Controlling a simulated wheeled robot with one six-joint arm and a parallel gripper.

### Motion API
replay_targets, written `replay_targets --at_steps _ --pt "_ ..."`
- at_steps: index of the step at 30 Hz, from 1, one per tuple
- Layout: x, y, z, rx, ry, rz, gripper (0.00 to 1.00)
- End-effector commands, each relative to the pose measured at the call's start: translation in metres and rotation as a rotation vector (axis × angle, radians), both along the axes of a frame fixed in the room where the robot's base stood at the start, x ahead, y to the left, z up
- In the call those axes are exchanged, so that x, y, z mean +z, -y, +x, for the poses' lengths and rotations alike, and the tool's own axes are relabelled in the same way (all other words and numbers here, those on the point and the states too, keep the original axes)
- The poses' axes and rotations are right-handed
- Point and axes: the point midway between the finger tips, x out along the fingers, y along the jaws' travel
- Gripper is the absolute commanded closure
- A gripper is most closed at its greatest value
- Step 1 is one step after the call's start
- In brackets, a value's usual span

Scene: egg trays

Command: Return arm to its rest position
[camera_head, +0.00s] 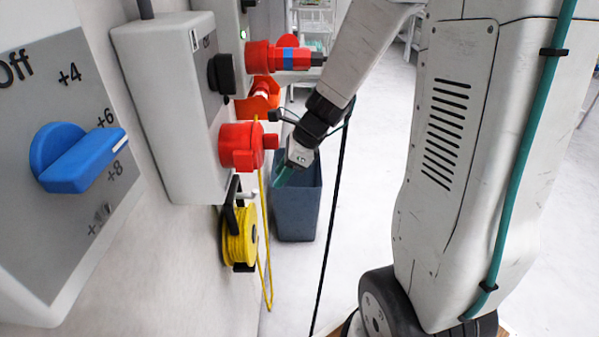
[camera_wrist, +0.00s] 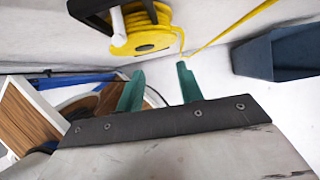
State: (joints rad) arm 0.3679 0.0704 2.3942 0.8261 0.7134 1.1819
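My arm reaches down from the top centre of the head view. My gripper (camera_head: 280,178) is at its lower end, in front of the blue-grey bin and close to the red sockets on the wall. In the wrist view my gripper (camera_wrist: 160,82) shows two green fingers standing apart, with nothing between them. It is open and empty. In the head view only a little green of the fingers shows.
A yellow cable reel (camera_head: 239,236) hangs on the wall and shows in the wrist view (camera_wrist: 140,38). The blue-grey bin (camera_head: 298,215) also shows there (camera_wrist: 283,50). A red socket (camera_head: 241,146) and a blue knob (camera_head: 78,158) stick out.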

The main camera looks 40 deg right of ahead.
Motion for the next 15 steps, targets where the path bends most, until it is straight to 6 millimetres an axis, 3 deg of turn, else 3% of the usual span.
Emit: replay_targets --at_steps 6,15 --pt "0.000 0.028 -0.020 -0.003 -0.001 0.000 0.63" --pt "0.000 0.036 -0.027 0.001 0.000 0.000 0.63"
